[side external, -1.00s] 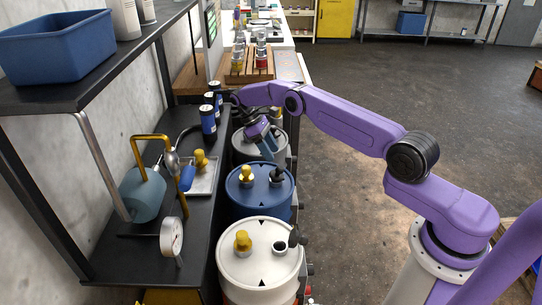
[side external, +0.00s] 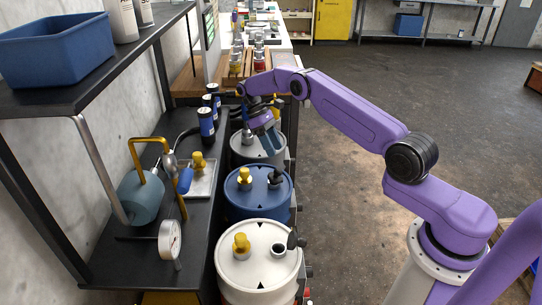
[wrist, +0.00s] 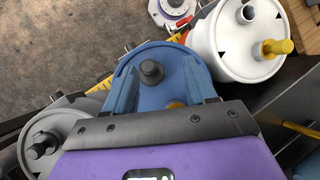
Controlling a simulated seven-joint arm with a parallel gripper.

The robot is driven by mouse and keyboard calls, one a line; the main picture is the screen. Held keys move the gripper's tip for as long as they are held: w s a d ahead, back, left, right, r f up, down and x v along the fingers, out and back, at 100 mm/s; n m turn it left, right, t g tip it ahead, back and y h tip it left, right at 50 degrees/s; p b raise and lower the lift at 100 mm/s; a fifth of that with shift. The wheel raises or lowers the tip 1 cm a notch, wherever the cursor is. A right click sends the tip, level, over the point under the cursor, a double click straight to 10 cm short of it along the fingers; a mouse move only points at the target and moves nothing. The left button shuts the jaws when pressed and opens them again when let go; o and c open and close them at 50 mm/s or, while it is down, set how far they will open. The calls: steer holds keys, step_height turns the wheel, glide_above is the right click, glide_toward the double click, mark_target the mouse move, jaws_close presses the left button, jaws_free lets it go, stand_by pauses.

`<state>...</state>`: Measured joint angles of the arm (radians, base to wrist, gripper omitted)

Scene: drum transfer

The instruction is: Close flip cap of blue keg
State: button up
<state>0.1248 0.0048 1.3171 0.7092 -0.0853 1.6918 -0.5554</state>
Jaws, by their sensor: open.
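The blue keg (side external: 243,205) stands in the middle of a row of three kegs. Its lid has a yellow fitting and a dark spout with a flip cap (side external: 274,179). In the wrist view the cap (wrist: 150,70) shows as a round dark top; I cannot tell whether it is fully closed. My gripper (side external: 270,148) is open and empty, with blue fingers, in front of the grey keg in the side view. In the wrist view my gripper (wrist: 160,68) has its fingers either side of the cap, apart from it. The yellow fitting (wrist: 175,105) is partly hidden by my gripper.
A white keg (side external: 232,268) stands nearest the side camera, with its own flip cap raised. A grey keg (side external: 241,150) stands behind the blue one. A black bench (side external: 140,255) with a gauge, pipes and a metal tray runs along the left.

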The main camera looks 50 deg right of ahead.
steer(key=s+f+m+y, duration=0.3)
steer(key=s+y, duration=0.2)
steer(key=m+t+y, duration=0.2)
steer(key=m+t, duration=1.6)
steer(key=m, duration=1.5)
glide_toward(279, 169)
steer(key=x, duration=1.2)
steer(key=shift+a, duration=0.1)
steer(key=c, duration=1)
